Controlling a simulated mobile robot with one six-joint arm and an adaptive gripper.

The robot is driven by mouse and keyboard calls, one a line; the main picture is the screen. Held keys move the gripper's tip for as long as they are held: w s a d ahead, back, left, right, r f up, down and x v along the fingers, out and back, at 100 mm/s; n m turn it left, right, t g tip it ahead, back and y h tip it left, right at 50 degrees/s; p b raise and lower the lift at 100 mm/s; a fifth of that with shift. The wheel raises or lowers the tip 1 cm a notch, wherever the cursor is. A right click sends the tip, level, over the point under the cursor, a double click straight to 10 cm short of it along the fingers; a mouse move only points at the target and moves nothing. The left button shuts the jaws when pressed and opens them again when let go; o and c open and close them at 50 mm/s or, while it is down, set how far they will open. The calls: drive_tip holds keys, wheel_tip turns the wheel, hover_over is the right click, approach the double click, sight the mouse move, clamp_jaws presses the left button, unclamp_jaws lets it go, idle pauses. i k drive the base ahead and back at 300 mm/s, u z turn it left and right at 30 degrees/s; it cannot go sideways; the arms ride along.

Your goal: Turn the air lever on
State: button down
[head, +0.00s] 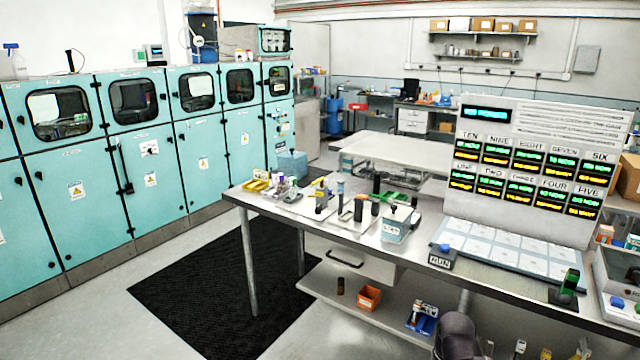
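I cannot read a label that marks the air lever for certain. A green-handled lever (570,281) stands upright on a dark base at the right front of the metal bench, in front of the display panel. A pale blue-grey box (397,225) with a small black knob on top stands nearer the bench's middle; its label is too small to read. A dark rounded shape at the bottom edge looks like part of my arm. My gripper's fingers do not show, and nothing is seen touching either lever or box.
The metal bench (285,212) carries several small tools and a large display panel (533,160) with lit green and yellow readouts. Teal cabinets (68,200) line the left. The floor with a black mat (225,290) is clear.

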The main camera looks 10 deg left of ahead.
sight(321, 180)
drive_tip(key=u, duration=0.05)
drive_tip(key=i, duration=1)
drive_tip(key=z, duration=0.05)
